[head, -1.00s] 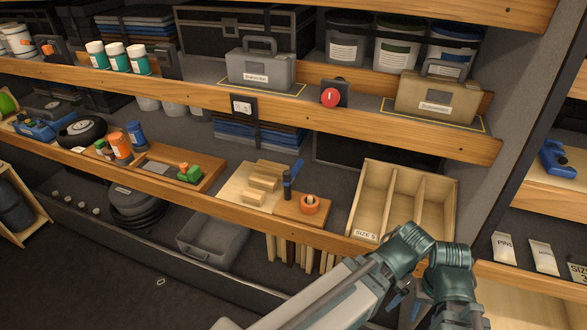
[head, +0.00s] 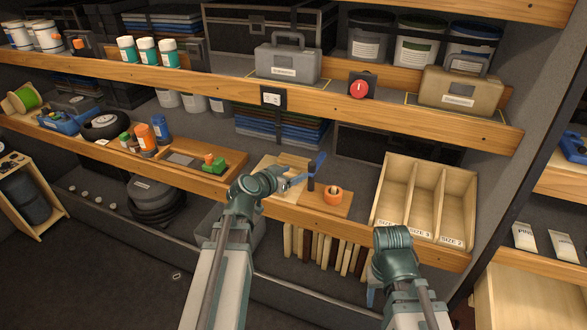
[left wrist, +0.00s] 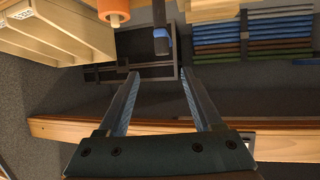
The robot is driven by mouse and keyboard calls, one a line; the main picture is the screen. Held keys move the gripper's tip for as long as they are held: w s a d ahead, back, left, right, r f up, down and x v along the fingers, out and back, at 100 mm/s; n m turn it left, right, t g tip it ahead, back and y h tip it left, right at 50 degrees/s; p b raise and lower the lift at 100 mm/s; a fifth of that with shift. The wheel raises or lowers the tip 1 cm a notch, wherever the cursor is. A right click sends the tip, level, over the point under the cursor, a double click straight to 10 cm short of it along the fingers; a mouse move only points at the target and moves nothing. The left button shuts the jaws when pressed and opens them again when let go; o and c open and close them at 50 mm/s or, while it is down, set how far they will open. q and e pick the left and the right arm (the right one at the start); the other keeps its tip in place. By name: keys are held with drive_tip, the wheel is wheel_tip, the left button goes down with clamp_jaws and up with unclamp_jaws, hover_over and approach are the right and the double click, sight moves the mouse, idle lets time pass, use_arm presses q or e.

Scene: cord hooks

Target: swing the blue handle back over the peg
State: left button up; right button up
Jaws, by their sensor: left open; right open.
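The blue handle (head: 319,162) slants up to the right at the top of a dark upright post (head: 311,182) on a small wooden board (head: 333,208) on the middle shelf. Where it pivots is too small to tell. My left gripper (head: 291,182) is open and empty, just left of the post and apart from it. In the left wrist view, its two fingers (left wrist: 156,75) are spread with the dark post and its blue part (left wrist: 161,34) beyond them. My right gripper (head: 371,297) is low at the shelf front, mostly hidden by its own arm.
An orange roll (head: 332,195) sits right of the post on the same board. A divided wooden bin (head: 424,196) stands further right. Wood pieces and a green item (head: 214,165) on a tray lie left. The shelf above, with its wooden front edge (head: 400,119), overhangs behind.

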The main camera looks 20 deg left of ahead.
sight(310, 166)
use_arm(q)
drive_tip(key=b+x, duration=0.2)
drive_tip(key=x, duration=0.5)
drive_tip(key=b+x, duration=0.3)
drive_tip(key=x, duration=0.3)
drive_tip(key=shift+w+a, duration=0.15)
drive_tip(key=shift+w, duration=0.3)
clamp_jaws()
idle(0.9)
